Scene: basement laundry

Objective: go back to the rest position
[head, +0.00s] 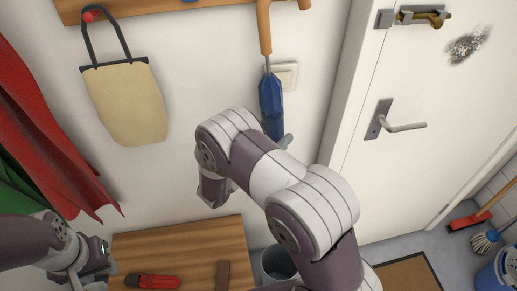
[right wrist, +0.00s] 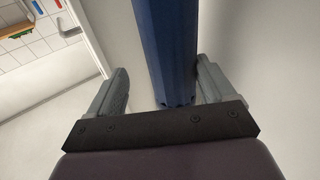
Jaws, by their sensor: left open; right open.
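My right arm reaches up to the wall, and its gripper (head: 281,140) is mostly hidden behind the arm in the head view. In the right wrist view the two fingers (right wrist: 163,92) stand open, one on each side of a blue folded umbrella (right wrist: 165,45), with gaps showing beside it. In the head view the umbrella (head: 270,95) hangs by its wooden handle from the rack. My left gripper (head: 92,264) is open at the lower left, near the left edge of a wooden surface.
The wooden surface (head: 190,247) carries a red tool (head: 152,282) and a brown block (head: 222,276). A beige bag (head: 125,105) and red cloth (head: 45,130) hang at left. A grey bucket (head: 278,262) stands below; a white door (head: 425,160) is at right.

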